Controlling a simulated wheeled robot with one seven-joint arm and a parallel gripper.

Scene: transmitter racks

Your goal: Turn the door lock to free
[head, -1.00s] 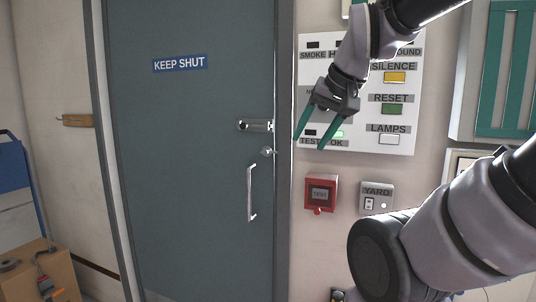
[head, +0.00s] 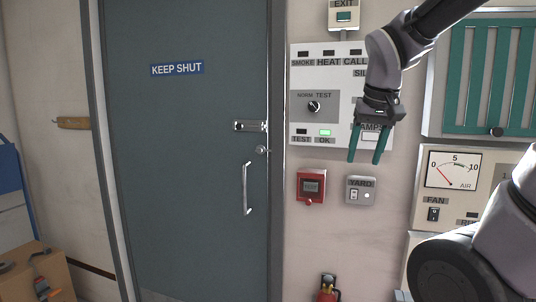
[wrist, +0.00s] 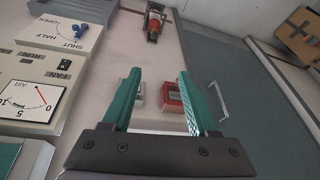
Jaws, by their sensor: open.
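The grey-blue door (head: 190,200) is shut in its frame. Near its right edge is a horizontal metal lock plate (head: 250,126), with a small round metal turn (head: 261,150) just below it. The lock's markings are too small to read. A vertical pull handle (head: 247,188) is below these and also shows in the wrist view (wrist: 219,100). My gripper (head: 364,160) is open and empty, pointing down in front of the wall panel, to the right of the lock and apart from it. In the wrist view its green fingers (wrist: 158,75) are spread.
Beside the door are the alarm panel (head: 314,90), a red call box (head: 311,187) and the YARD switch (head: 361,190). A fire extinguisher (head: 327,290) is low on the wall. The space before the door looks clear.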

